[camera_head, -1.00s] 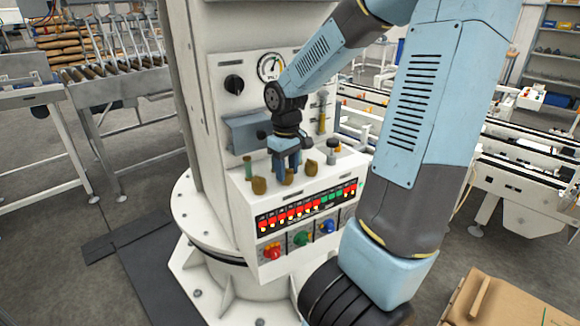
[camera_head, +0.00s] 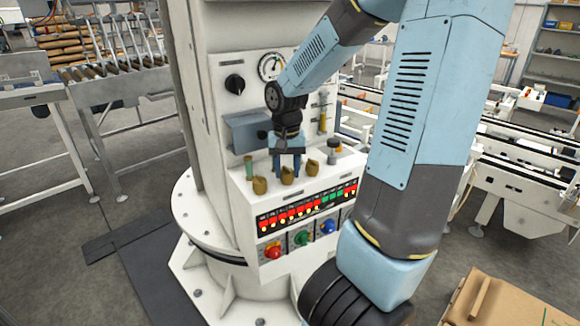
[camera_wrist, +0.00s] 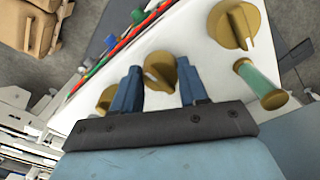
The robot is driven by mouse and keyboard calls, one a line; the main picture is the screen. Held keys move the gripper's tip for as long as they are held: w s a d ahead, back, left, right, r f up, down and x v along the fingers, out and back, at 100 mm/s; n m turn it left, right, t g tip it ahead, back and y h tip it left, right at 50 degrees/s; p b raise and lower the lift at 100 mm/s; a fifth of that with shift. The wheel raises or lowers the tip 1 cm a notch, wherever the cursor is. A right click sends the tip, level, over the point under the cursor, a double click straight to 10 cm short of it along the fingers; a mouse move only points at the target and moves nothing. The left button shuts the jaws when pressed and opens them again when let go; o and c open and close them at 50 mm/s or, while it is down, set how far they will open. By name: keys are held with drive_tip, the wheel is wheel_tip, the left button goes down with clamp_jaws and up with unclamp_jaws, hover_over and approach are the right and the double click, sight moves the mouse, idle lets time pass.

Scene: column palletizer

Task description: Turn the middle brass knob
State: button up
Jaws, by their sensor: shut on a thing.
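Three brass knobs stand in a row on the sloped top of the white control box (camera_head: 236,190). The middle brass knob (camera_head: 287,176) is under my gripper (camera_head: 288,169), with the left knob (camera_head: 259,185) and right knob (camera_head: 312,168) free beside it. In the wrist view, the middle knob (camera_wrist: 160,70) sits between the two blue fingers of my gripper (camera_wrist: 158,68), one on each side. My gripper is shut on it. The exact contact is partly hidden by the fingers. The left knob (camera_wrist: 235,25) and right knob (camera_wrist: 106,98) also show there.
A green-handled brass post (camera_head: 249,167) stands behind the left knob. Red, green and blue knobs (camera_head: 302,238) sit on the box front below a row of lights (camera_head: 305,208). A gauge (camera_head: 270,67) and black switch (camera_head: 235,84) are on the panel behind.

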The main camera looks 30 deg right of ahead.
drive_tip(key=shift+d+m, duration=0.25)
drive_tip(key=shift+m, duration=0.05)
drive_tip(key=o, duration=1.1)
drive_tip(key=shift+s, duration=0.15)
drive_tip(key=shift+c, duration=0.2)
drive_tip(key=shift+r, duration=0.1)
